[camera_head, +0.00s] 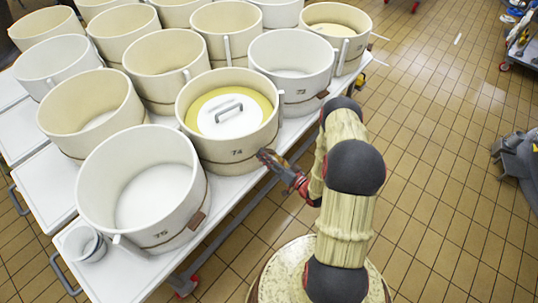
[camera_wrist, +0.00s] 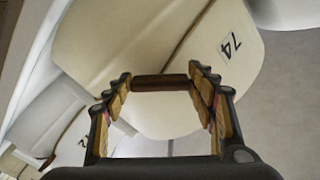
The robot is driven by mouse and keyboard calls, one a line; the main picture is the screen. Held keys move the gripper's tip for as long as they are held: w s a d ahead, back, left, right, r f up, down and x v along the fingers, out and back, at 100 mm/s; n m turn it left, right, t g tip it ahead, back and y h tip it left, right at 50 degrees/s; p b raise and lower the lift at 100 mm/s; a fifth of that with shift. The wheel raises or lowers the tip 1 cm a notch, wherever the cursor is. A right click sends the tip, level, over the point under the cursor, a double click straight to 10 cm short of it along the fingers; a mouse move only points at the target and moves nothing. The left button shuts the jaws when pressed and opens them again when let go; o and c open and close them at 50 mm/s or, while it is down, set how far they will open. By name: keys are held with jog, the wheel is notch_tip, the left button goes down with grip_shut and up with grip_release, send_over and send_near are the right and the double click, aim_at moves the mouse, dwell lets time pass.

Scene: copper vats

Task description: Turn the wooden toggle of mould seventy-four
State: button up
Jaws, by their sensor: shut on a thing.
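Mould seventy-four (camera_head: 239,150) is a round cream mould on the white table, with a white lid with a grey handle (camera_head: 228,109) inside it. Its number label (camera_wrist: 230,45) shows upside down in the wrist view. The brown wooden toggle (camera_wrist: 160,82) lies across between my fingertips in the wrist view, against the mould's wall. My gripper (camera_head: 265,158) is at the right side of mould seventy-four in the head view, and in the wrist view (camera_wrist: 160,88) its two fingers are shut on the toggle's ends. In the head view the gripper hides the toggle.
Mould seventy-five (camera_head: 150,225) stands in front on the left, and mould seventy-three (camera_head: 293,85) behind on the right, close by. A small white cup (camera_head: 84,246) is at the table's front corner. The tiled floor (camera_head: 440,200) to the right is mostly clear.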

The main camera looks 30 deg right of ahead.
jog(key=shift+r+m+p, duration=0.15)
jog(key=shift+m+p, duration=0.4)
jog(key=shift+m, duration=4.45)
jog(key=o, duration=1.2)
jog(key=shift+c, duration=0.2)
jog(key=shift+s, duration=0.1)
jog(key=v, duration=1.1)
jog(key=shift+s, duration=0.4)
